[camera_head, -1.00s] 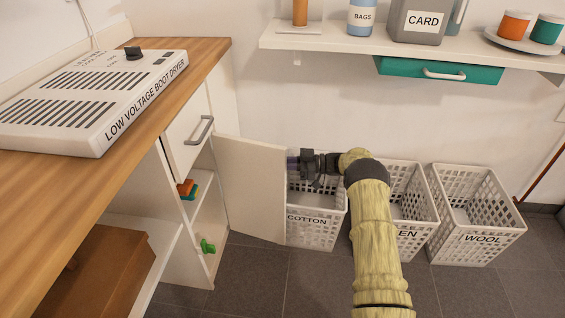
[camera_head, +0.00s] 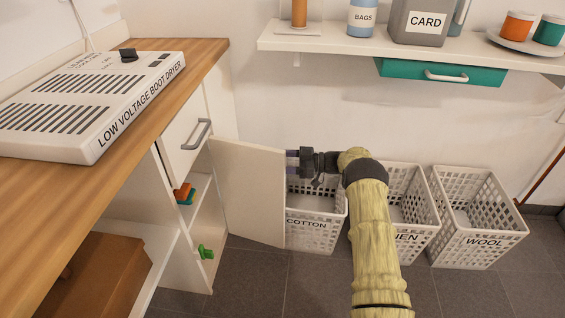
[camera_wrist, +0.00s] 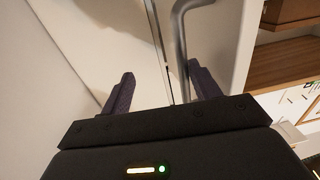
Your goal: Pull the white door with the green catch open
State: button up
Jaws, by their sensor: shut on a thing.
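The white door (camera_head: 250,190) stands wide open, swung out from the cabinet on its left. In the head view I see its inner face. The green catch (camera_head: 206,252) is low on the cabinet's front edge, apart from the door. My gripper (camera_head: 291,161) is at the door's free edge, on its far side. In the wrist view, a grey bar handle (camera_wrist: 181,45) runs between my purple fingers (camera_wrist: 160,88), close against the right one. My gripper appears shut on this handle. The handle is hidden in the head view.
White baskets marked COTTON (camera_head: 310,225) and WOOL (camera_head: 480,240), with another between them, stand right of the door. A drawer (camera_head: 185,145) is shut above the opening. The wooden counter (camera_head: 200,65) is at left. Dark floor in front is clear.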

jog(key=shift+w+r, duration=0.2)
jog(key=shift+r, duration=0.1)
jog(key=d+p, duration=0.1)
jog(key=d, duration=0.4)
jog(key=s+d+p, duration=0.1)
jog(key=d, duration=0.4)
jog(key=s+d+p, duration=0.1)
jog(key=d, duration=0.5)
jog(key=shift+f, duration=0.35)
jog(key=c, duration=0.6)
jog(key=shift+s+d, duration=0.1)
jog(key=shift+d, duration=0.6)
jog(key=shift+r, duration=0.1)
